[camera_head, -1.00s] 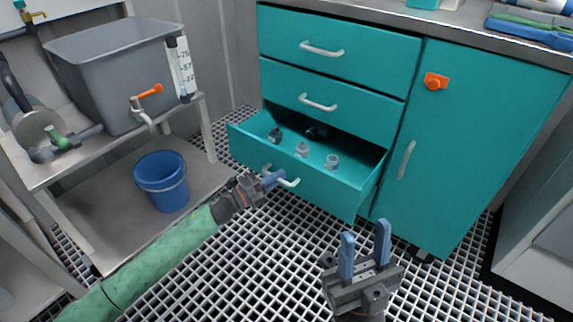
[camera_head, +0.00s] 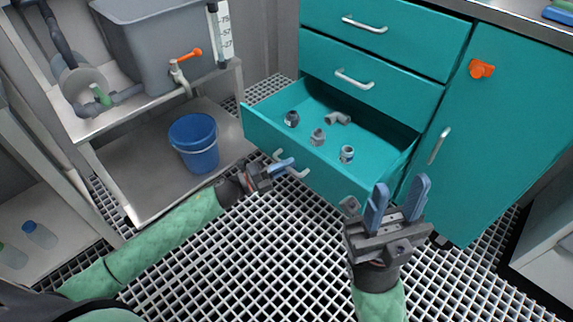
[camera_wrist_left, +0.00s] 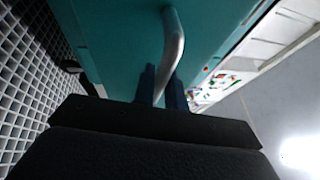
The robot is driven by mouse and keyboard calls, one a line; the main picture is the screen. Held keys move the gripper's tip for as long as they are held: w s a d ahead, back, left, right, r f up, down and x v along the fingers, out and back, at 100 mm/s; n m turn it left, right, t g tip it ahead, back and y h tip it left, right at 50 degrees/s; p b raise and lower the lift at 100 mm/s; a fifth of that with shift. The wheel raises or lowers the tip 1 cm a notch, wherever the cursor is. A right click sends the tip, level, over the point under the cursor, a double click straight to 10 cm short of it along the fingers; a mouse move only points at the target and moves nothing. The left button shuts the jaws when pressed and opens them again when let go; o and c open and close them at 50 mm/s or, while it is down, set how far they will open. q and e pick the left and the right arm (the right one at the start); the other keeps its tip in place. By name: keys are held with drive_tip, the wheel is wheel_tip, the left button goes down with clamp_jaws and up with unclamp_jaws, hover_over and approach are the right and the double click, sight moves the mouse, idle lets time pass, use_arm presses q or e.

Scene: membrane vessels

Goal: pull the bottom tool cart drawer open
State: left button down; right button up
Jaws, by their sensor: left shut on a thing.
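The bottom drawer (camera_head: 330,172) of the teal tool cart (camera_head: 490,130) stands pulled out, with several grey and dark pipe fittings (camera_head: 317,137) inside. My left gripper (camera_head: 286,163) is at the drawer's front, shut on its pale bar handle (camera_head: 299,175). In the left wrist view the handle (camera_wrist_left: 174,50) runs between the two blue fingers (camera_wrist_left: 162,92). My right gripper (camera_head: 397,200) is open and empty, fingers up, in front of the cart's right part.
The two upper drawers (camera_head: 395,88) are shut. A blue bucket (camera_head: 195,142) stands on the lower shelf of a rack at left, below a grey tank (camera_head: 160,50). An orange latch (camera_head: 481,69) is on the cart door. The grating floor (camera_head: 250,260) in front is clear.

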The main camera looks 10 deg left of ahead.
use_arm(q)
drive_tip(key=c, duration=1.7)
unclamp_jaws()
drive_tip(key=shift+c, duration=0.2)
drive_tip(key=p+v, duration=0.2)
drive_tip(key=v, duration=0.5)
drive_tip(key=shift+s+a+f, duration=0.15)
drive_tip(key=shift+s+a, duration=0.1)
drive_tip(key=shift+a, duration=0.05)
